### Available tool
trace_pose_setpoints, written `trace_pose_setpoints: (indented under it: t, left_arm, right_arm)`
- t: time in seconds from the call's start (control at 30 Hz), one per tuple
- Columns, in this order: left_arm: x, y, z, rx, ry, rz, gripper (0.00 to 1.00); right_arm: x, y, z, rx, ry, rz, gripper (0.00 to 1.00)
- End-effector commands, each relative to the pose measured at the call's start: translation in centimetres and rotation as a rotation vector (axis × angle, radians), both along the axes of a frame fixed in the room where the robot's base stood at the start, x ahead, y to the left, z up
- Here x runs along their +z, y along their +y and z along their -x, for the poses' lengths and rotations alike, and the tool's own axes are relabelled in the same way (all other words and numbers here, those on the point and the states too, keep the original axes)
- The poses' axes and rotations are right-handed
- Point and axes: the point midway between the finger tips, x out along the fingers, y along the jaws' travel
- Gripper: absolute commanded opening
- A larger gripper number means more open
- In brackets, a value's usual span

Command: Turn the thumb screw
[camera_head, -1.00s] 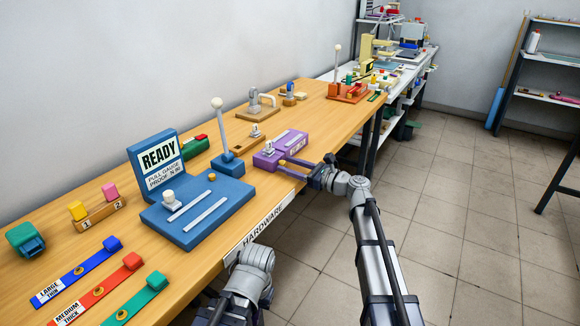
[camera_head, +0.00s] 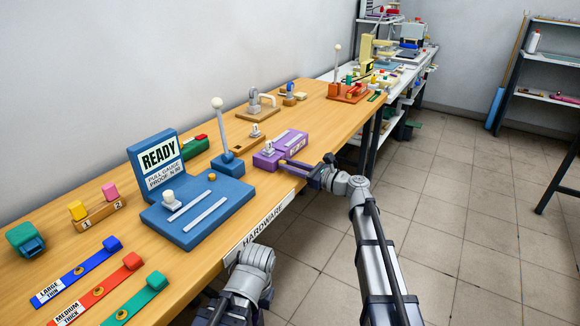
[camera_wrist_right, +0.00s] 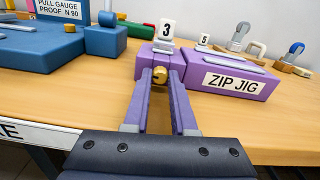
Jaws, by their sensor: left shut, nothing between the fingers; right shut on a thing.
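The thumb screw (camera_wrist_right: 160,76) is a small brass knob at the front face of the purple zip jig (camera_wrist_right: 228,80). In the right wrist view it sits between the fingertips of my right gripper (camera_wrist_right: 159,84), which is shut on it. In the head view my right gripper (camera_head: 285,166) reaches the near side of the purple jig (camera_head: 278,149) and its fingers hide the screw.
The blue pull gauge (camera_head: 190,212) with its READY sign stands left of the jig. A blue lever stand (camera_head: 228,163) is between them. Several coloured strips (camera_head: 105,275) lie at the near left. Wooden fixtures (camera_head: 255,110) stand behind the jig. The wooden table front carries a HARDWARE label (camera_head: 262,225).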

Motion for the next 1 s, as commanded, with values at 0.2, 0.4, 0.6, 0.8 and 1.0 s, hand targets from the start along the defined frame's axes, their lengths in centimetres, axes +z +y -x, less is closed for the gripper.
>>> trace_pose_setpoints:
  t: [0.2,0.4,0.6,0.8,1.0]
  left_arm:
    - [0.0,0.0,0.0,0.0,0.0,0.0,0.0]
    - [-0.01,0.0,0.0,0.0,0.0,0.0,0.0]
    - [-0.01,0.0,0.0,0.0,0.0,0.0,0.0]
    - [-0.01,0.0,0.0,0.0,0.0,0.0,0.0]
    - [-0.01,0.0,0.0,0.0,0.0,0.0,0.0]
  right_arm:
    - [-0.01,-0.01,0.02,0.0,-0.044,0.032,0.0]
    - [-0.01,0.0,0.02,0.0,-0.205,0.149,0.0]
    - [-0.01,0.01,0.03,0.0,-0.295,0.215,0.0]
    - [-0.01,0.01,0.04,0.0,-0.303,0.22,0.0]
    - [-0.01,0.01,0.04,0.0,-0.302,0.219,0.35]
